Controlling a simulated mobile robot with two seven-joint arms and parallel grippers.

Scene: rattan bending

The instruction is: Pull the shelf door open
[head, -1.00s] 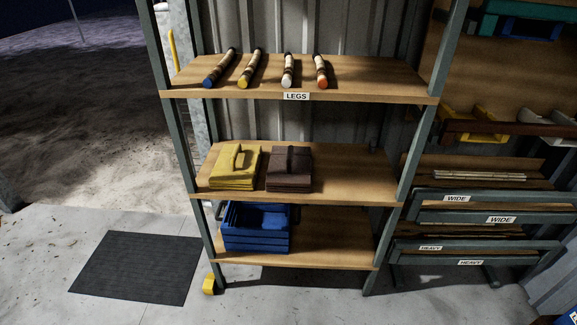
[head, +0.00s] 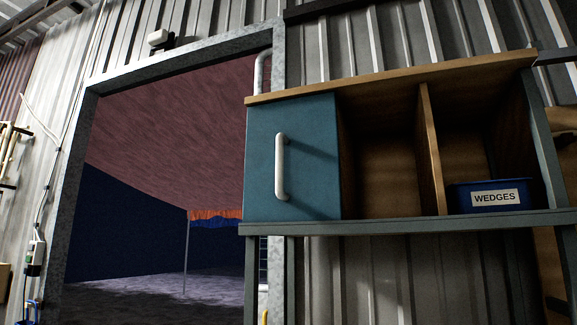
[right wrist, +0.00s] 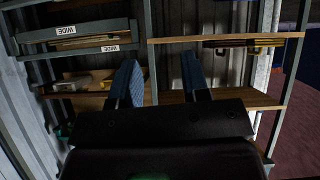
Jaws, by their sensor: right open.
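The shelf door (head: 312,160) is a flat teal panel at the left end of the top shelf unit in the head view. It covers the left compartment and looks shut. A white vertical bar handle (head: 281,167) is fixed on its face. My right gripper (right wrist: 160,64) shows only in the right wrist view. Its two blue-padded fingers are apart with nothing between them, in front of the lower shelves. Neither the door nor its handle shows in that view. My left gripper is in no current view.
Right of the door are two open compartments; the right one holds a blue bin (head: 487,196) labelled WEDGES. A metal doorway frame (head: 78,190) stands left. The wrist view, upside down, shows a rack labelled WIDE (right wrist: 66,32) and wooden shelves (right wrist: 250,100).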

